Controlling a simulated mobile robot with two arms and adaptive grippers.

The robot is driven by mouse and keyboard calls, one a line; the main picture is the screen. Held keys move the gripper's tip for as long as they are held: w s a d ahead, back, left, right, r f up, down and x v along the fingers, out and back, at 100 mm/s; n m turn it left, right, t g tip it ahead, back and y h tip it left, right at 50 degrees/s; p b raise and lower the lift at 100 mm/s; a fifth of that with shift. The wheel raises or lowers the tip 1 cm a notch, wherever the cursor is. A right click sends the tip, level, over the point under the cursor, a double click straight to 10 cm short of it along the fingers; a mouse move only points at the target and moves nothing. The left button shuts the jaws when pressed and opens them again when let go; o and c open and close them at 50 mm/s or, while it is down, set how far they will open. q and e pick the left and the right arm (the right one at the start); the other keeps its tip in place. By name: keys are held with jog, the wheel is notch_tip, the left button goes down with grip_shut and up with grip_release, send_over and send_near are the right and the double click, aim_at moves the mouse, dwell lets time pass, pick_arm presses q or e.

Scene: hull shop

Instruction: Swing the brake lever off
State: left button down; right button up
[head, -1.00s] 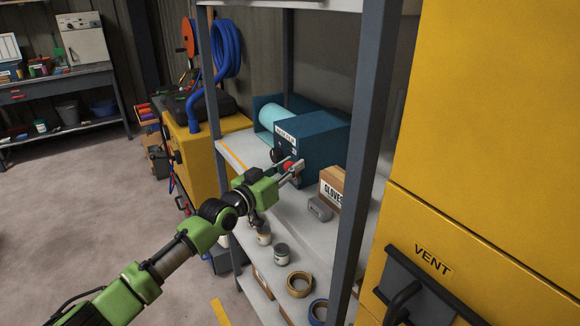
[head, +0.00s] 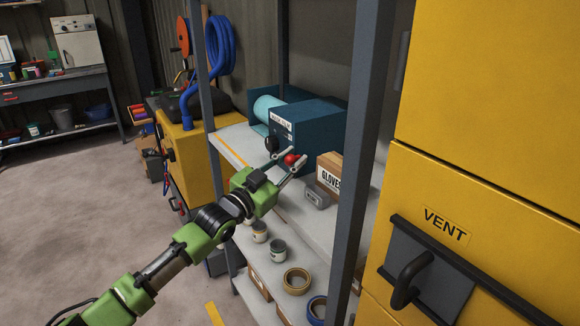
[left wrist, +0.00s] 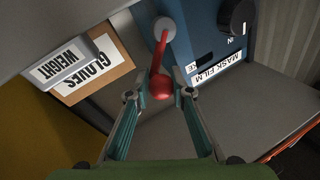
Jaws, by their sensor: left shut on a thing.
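The brake lever (left wrist: 158,62) is a red arm with a red ball knob, coming from a round grey pivot on the blue mask film machine (left wrist: 190,45). In the head view its red knob (head: 290,159) shows at the front of the machine, which stands on the shelf. My left gripper (head: 291,163) reaches in from the lower left, with one finger on each side of the knob. In the left wrist view the left gripper (left wrist: 160,91) is shut on the ball knob. The label beside the pivot is partly hidden. My right gripper is not in view.
A gloves box (head: 329,172) and a grey weight block (head: 316,196) sit on the shelf right of the lever. A grey shelf post (head: 357,150) stands at the right, near the yellow vent cabinet (head: 480,120). A black dial (left wrist: 236,16) is on the machine.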

pick_arm(q)
jog(key=shift+s+f+m+h+b, duration=0.2)
jog(key=shift+m+h+b, duration=0.1)
jog(key=shift+m+b, duration=0.5)
jog(key=c, duration=1.8)
grip_release()
jog(key=shift+c, duration=0.2)
jog(key=shift+s+a+f, duration=0.15)
jog(key=shift+s+f, duration=0.05)
jog(key=shift+s, duration=0.1)
jog(key=v, duration=1.1)
jog(key=shift+s+a, duration=0.1)
